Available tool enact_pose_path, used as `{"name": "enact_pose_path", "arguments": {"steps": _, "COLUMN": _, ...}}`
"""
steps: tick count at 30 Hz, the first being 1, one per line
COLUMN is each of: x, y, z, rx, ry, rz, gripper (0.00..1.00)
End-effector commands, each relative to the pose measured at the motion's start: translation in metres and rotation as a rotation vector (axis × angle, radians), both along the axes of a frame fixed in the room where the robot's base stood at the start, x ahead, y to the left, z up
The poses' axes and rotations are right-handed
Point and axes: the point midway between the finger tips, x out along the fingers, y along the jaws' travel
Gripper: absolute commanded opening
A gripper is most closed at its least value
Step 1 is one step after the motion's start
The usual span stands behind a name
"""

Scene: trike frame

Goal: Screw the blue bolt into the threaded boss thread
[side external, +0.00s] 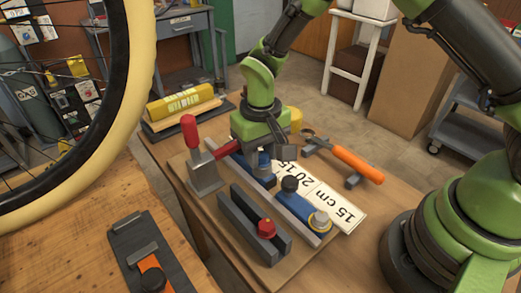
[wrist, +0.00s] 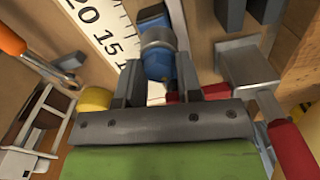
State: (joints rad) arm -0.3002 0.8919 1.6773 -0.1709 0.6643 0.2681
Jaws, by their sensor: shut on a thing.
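My gripper (wrist: 158,82) is in the middle of the bench, seen from above and behind in the wrist view. It is shut on a blue part, which I take to be the blue bolt (wrist: 158,68). A grey metal round part (wrist: 157,40) shows just beyond it, and I cannot tell whether the two are threaded together. In the side external view, blue (side external: 264,159) shows beneath my gripper (side external: 284,150), largely hidden by it. A blue tube-like part (side external: 296,207) with a pale ringed end (side external: 319,222) lies nearby. I cannot clearly make out the threaded boss.
A red-handled clamp (side external: 190,135) stands close to my gripper. A grey channel (side external: 245,218) holds a red bolt (side external: 267,228). A white ruler plate (side external: 340,208) and an orange-handled tool (side external: 357,164) lie to the right. A wheel (side external: 140,60) fills the left foreground.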

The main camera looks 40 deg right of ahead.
Motion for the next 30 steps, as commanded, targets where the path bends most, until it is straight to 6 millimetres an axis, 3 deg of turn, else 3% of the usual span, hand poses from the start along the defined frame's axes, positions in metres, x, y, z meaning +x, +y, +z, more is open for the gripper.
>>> {"name": "enact_pose_path", "arguments": {"steps": 8, "x": 0.0000, "y": -0.0002, "z": 0.0000, "rx": 0.000, "ry": 0.000, "rz": -0.022, "gripper": 0.20}}
{"name": "enact_pose_path", "arguments": {"steps": 13, "x": -0.0002, "y": -0.0010, "z": -0.0002, "rx": 0.000, "ry": 0.000, "rz": -0.149, "gripper": 0.20}}
{"name": "enact_pose_path", "arguments": {"steps": 21, "x": -0.0004, "y": -0.0011, "z": -0.0002, "rx": 0.000, "ry": 0.000, "rz": -0.168, "gripper": 0.20}}
{"name": "enact_pose_path", "arguments": {"steps": 30, "x": -0.0006, "y": -0.0017, "z": -0.0003, "rx": 0.000, "ry": 0.000, "rz": -0.313, "gripper": 0.20}}
